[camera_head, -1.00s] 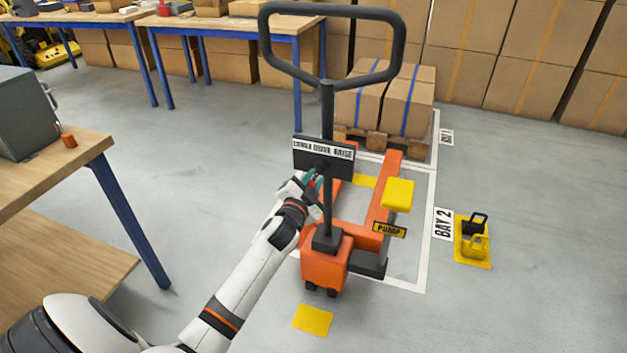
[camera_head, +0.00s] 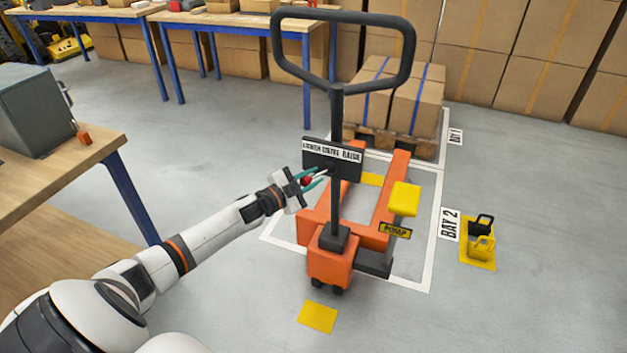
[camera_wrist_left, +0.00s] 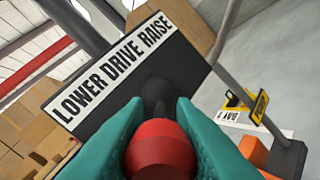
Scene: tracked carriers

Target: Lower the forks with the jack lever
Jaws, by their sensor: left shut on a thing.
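The orange pallet jack (camera_head: 329,265) stands in the marked bay with its tall black tiller. Its dark plate, reading LOWER DRIVE RAISE (camera_head: 333,153), also shows large and tilted in the left wrist view (camera_wrist_left: 125,65). The jack lever's red knob (camera_wrist_left: 160,148) sits between the teal fingers of my left gripper (camera_wrist_left: 160,135), which is shut on it. The black lever shaft runs from the knob to the plate. In the head view, my left gripper (camera_head: 312,179) is left of the tiller, below the plate's LOWER end. The orange forks (camera_head: 393,180) extend away; their height is hard to judge. My right gripper is not in view.
Cartons on a pallet (camera_head: 392,145) stand behind in Bay 1. A yellow floor item (camera_head: 480,247) is right of Bay 2. A wooden table (camera_head: 60,160) is at left.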

